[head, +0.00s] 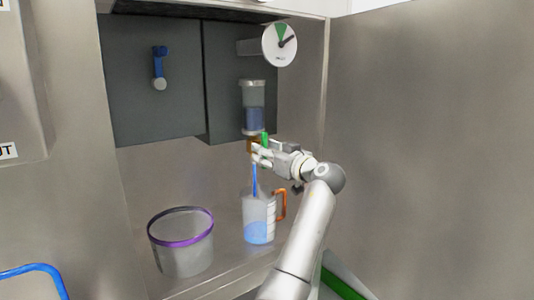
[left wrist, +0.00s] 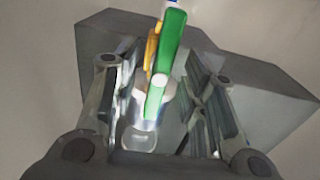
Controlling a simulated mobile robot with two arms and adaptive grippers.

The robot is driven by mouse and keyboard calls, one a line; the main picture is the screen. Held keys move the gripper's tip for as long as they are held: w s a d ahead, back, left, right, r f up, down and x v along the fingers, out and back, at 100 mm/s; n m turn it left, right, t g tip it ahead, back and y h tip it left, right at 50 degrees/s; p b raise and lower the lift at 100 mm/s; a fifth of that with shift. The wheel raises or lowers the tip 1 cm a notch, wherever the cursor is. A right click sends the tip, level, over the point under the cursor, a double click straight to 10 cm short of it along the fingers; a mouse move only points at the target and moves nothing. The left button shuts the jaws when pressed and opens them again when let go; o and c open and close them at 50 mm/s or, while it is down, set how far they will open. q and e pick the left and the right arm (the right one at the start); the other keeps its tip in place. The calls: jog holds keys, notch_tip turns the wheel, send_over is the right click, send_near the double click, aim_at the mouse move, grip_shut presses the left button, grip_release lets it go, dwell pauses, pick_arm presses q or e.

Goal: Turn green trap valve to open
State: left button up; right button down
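The green trap valve handle (head: 265,138) stands roughly upright beside an orange-brown valve body (head: 251,144), under a clear trap cylinder (head: 254,95) holding blue liquid. A thin blue stream (head: 254,178) runs down from the valve into a clear jug (head: 260,207) with blue liquid in its bottom. My left gripper (head: 261,152) is at the valve. In the left wrist view, the green handle (left wrist: 165,55) lies between the two spread fingers, with gaps on both sides. The orange part (left wrist: 151,50) is beside it. My right gripper is not in view.
A round gauge (head: 280,44) with a green sector is above right. A blue-handled lever (head: 159,66) hangs on the grey panel. A clear bucket with a purple rim (head: 181,211) stands left of the jug, whose orange handle (head: 281,204) faces right. Walls enclose the alcove.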

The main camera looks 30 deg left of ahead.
pick_arm(q)
jog(key=v, duration=1.2)
jog(key=shift+f, duration=0.1)
